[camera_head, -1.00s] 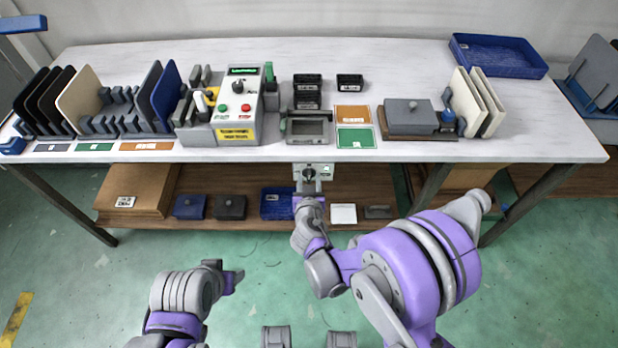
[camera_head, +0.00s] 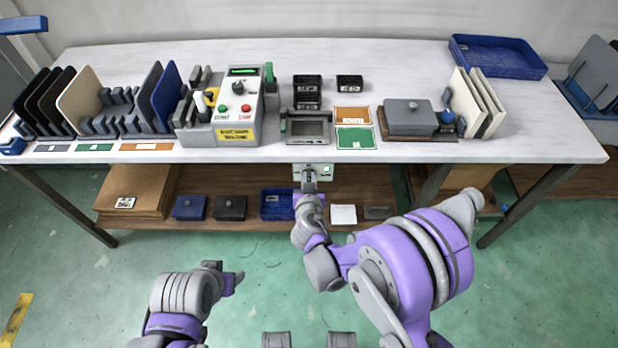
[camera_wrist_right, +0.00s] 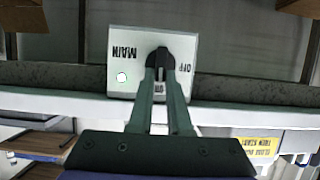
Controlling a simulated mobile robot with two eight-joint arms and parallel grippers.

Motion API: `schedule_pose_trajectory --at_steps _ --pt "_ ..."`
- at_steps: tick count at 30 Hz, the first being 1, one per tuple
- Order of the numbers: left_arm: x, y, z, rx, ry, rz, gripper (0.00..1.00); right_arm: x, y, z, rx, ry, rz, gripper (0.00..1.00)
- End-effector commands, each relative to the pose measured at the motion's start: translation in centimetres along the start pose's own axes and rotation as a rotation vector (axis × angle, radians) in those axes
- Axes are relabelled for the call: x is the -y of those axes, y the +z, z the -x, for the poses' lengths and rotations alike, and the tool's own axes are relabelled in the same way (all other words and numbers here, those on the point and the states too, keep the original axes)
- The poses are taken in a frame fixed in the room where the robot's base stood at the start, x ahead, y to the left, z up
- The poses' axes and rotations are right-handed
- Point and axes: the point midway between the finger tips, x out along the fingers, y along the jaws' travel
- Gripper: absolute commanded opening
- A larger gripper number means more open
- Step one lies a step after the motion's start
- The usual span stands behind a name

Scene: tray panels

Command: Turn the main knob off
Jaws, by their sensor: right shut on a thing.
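The main knob (camera_wrist_right: 161,58) is dark and sits on a pale switch box (camera_wrist_right: 124,52) marked MAIN and OFF, upside down in the right wrist view. The box also shows under the table's front edge in the head view (camera_head: 325,172). My right gripper (camera_wrist_right: 162,72) is shut on the knob, its two fingers on either side of it. In the head view my right gripper (camera_head: 309,176) reaches up to the box and hides the knob. My left gripper (camera_head: 236,278) is low at the front, away from the table; its jaws are too small to read.
The table edge (camera_head: 400,155) lies just above the box. A grey machine (camera_head: 238,100) with green and red buttons stands on the table. A shelf (camera_head: 260,228) below holds small bins and flat boxes. The green floor between my arms and the table is clear.

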Motion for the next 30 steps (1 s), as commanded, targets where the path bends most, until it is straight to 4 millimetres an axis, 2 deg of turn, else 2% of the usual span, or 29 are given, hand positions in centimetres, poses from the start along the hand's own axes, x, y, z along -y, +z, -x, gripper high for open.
schedule_pose_trajectory --at_steps 8,13,30 --pt "0.0 0.1 -0.1 0.0 0.0 0.0 0.59 0.2 0.0 -0.1 0.0 0.016 0.039 0.0" --pt "0.0 0.1 -0.3 0.001 0.0 0.0 0.59 0.4 0.0 -0.2 0.0 0.051 0.122 0.0" --pt "0.0 1.2 -2.5 0.009 0.0 0.0 0.59 1.4 0.6 -0.5 0.0 0.25 0.603 0.0"
